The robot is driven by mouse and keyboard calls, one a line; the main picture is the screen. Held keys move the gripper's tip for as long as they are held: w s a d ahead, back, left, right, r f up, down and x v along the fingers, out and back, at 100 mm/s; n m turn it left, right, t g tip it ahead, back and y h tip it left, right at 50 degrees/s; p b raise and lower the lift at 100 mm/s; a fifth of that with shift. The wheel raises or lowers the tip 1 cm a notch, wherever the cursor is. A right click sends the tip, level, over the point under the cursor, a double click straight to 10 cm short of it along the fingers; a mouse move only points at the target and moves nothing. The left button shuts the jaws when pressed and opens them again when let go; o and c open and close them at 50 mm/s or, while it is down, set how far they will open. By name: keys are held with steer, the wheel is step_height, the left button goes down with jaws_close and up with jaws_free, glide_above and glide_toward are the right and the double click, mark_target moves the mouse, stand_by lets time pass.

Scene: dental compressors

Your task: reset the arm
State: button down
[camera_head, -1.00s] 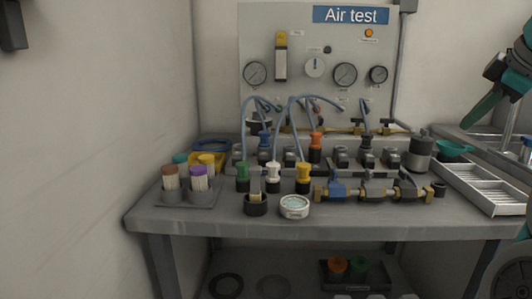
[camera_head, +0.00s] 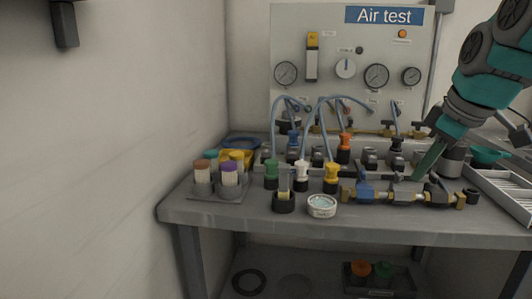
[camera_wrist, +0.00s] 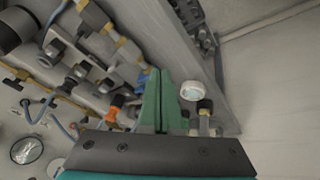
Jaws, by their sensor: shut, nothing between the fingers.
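My arm comes in from the upper right in the head view, with my gripper (camera_head: 430,160) pointing down and to the left over the right part of the bench. Its green fingers are shut and hold nothing. In the wrist view the shut fingers (camera_wrist: 160,98) lie side by side in the middle. In the head view the fingers overlap the brass valve row (camera_head: 405,194); I cannot tell the exact gap to it.
The grey bench (camera_head: 300,228) holds several colored-cap fittings, a round gauge (camera_head: 321,206) and a cup holder (camera_head: 217,190) at left. The Air test panel (camera_head: 345,50) stands behind. A metal tray (camera_head: 510,195) lies at right.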

steer(key=s+a+f+m+g, duration=0.2)
steer(key=s+a+f, duration=0.35)
steer(key=f, duration=0.25)
steer(key=s+a+f+m+g, duration=0.1)
steer(key=s+a+f+g, duration=0.1)
steer(key=s+a+f, duration=0.4)
steer(key=s+a+f+m+g, duration=0.1)
steer(key=s+f+m, duration=0.1)
steer(key=s+f, duration=0.5)
steer(key=s+a+f+m+g+h, duration=0.1)
steer(key=s+a+f+m, duration=0.1)
steer(key=s+f, duration=0.4)
step_height(320, 180, down, 4)
steer(key=shift+s+a+f+m+g, duration=0.15)
steer(key=shift+s+a+m+g, duration=0.15)
steer(key=shift+s, duration=0.1)
